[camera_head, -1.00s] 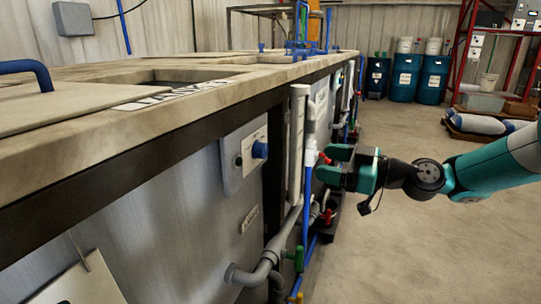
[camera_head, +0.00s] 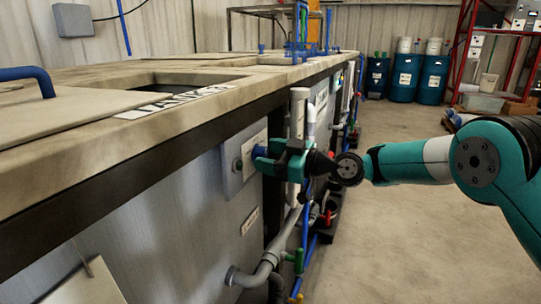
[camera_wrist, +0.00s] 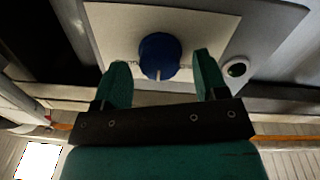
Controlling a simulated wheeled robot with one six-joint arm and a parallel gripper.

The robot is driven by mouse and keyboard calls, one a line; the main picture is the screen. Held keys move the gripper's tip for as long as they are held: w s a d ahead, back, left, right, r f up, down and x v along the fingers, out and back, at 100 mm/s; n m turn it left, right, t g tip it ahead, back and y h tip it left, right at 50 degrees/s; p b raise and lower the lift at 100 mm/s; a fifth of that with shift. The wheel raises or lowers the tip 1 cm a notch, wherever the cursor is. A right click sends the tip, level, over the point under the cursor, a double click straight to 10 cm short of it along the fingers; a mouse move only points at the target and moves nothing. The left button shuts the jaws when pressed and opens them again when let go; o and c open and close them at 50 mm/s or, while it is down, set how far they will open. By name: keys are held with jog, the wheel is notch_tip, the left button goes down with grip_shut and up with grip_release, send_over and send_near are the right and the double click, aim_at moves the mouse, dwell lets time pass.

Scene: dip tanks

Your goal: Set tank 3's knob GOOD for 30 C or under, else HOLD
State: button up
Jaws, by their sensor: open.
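A blue knob (camera_wrist: 159,56) sits on a pale panel (camera_wrist: 105,20) in the wrist view, with a light pointer mark on its face. In the head view the knob (camera_head: 258,152) shows on a grey plate (camera_head: 231,178) on the tank's side. My gripper (camera_head: 272,158) is open in front of the knob. In the wrist view its green fingers (camera_wrist: 158,80) stand left and right of the knob, apart from it. I cannot read the panel's labels or a temperature. A tank label (camera_head: 180,101) lies on the rim, its number unclear.
Grey pipes (camera_head: 262,268), a blue pipe (camera_head: 306,228) and red valve handles (camera_head: 327,217) run beside and below the panel. A round dark button (camera_wrist: 236,68) sits beside the knob. Blue drums (camera_head: 432,78) stand far back; the floor at right is clear.

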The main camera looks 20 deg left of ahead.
jog(key=shift+c, duration=0.4)
jog(key=c, duration=0.8)
jog(key=shift+c, duration=0.2)
jog(key=shift+m, duration=0.3)
jog(key=m+p, duration=0.1)
jog(key=m, duration=0.4)
jog(key=shift+w+r, duration=0.1)
jog(key=m+p, duration=0.2)
jog(key=m, duration=0.4)
jog(key=shift+p, duration=0.35)
jog(key=o, duration=0.9)
